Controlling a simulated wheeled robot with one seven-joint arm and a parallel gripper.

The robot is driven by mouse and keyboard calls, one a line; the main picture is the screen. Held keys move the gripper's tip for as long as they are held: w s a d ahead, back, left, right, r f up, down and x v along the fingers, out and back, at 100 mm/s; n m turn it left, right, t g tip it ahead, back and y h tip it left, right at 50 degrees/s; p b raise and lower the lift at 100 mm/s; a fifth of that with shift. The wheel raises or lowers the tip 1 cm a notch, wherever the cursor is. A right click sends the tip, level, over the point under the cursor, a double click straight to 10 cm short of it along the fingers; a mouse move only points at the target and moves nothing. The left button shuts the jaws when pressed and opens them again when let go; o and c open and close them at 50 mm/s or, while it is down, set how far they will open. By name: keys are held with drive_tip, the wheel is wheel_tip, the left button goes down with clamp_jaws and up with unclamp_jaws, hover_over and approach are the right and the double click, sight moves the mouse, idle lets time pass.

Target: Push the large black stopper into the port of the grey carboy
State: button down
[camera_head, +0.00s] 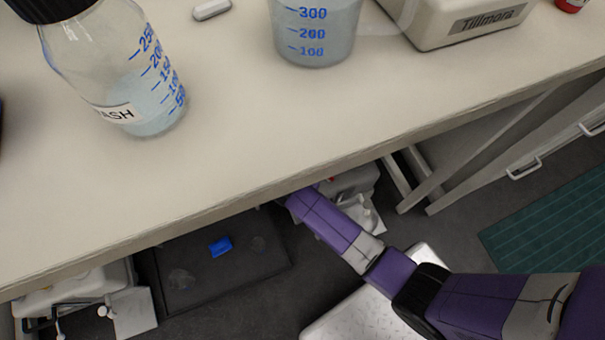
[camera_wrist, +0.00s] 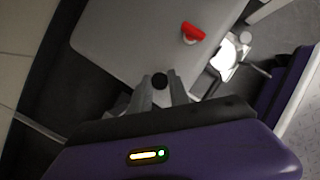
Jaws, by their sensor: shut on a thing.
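My gripper (camera_wrist: 160,88) is shut on a small round black thing, which I take to be the stopper (camera_wrist: 160,80), between its two grey fingertips in the wrist view. A broad grey body with rounded corners, likely the carboy (camera_wrist: 120,35), lies beyond the fingers. A red part (camera_wrist: 192,33) shows on its right side. I cannot make out the port or whether the stopper touches the grey body. In the head view my arm reaches under the bench, and the bench edge hides my gripper. Part of a grey body (camera_head: 355,179) shows beyond the arm there.
The bench top (camera_head: 230,130) overhangs my arm, with a labelled bottle (camera_head: 150,105) and a beaker (camera_head: 315,40) on it. Below, a dark tray (camera_head: 190,280) holds a blue thing (camera_head: 220,246). Bench legs (camera_head: 420,185) stand to the right. More grey equipment (camera_head: 75,290) is at lower left.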

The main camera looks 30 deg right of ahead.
drive_tip(key=c, duration=1.1)
unclamp_jaws()
drive_tip(key=shift+c, duration=0.2)
drive_tip(key=shift+r, duration=0.1)
drive_tip(key=p+v, duration=0.3)
drive_tip(key=v, duration=0.4)
drive_tip(key=shift+a+r+p, duration=0.2)
drive_tip(key=shift+r+p, duration=0.05)
drive_tip(key=shift+p, duration=0.05)
drive_tip(key=shift+s, duration=0.15)
